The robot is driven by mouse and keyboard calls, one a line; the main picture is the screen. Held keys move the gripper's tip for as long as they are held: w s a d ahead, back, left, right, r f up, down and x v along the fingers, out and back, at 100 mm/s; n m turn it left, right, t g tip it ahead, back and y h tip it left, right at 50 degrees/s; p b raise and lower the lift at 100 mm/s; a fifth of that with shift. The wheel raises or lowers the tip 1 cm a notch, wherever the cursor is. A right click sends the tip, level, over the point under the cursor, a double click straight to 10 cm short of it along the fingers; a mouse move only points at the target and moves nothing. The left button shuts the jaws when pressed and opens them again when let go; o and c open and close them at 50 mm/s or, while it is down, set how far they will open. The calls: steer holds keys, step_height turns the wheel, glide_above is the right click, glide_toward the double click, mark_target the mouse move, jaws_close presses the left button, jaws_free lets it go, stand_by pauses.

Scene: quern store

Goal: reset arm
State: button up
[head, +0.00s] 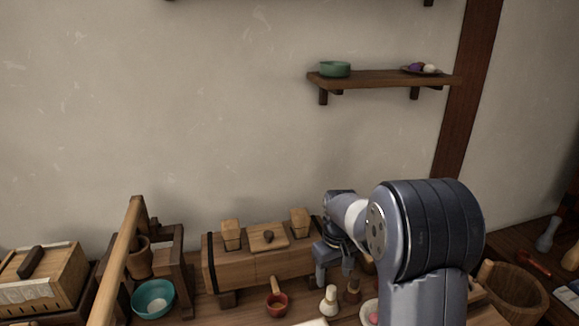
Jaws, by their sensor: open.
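My arm rises from the bottom right of the head view and bends left and away from me over the worktop. My gripper (336,268) points down beside the right end of a wooden chest-like box (262,266). Its jaws are open, and I see nothing between them. Part of the gripper and what lies behind it are hidden by my arm.
A teal bowl (153,299) with something pale in it, a red-brown ladle (277,300) and a cream whisk-like tool (329,302) stand near the front. A wooden bucket (514,292) is at right. A wall shelf (385,79) holds a green bowl (335,69).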

mark_target(332, 288)
steer(key=shift+f, duration=2.9)
steer(key=shift+f, duration=0.15)
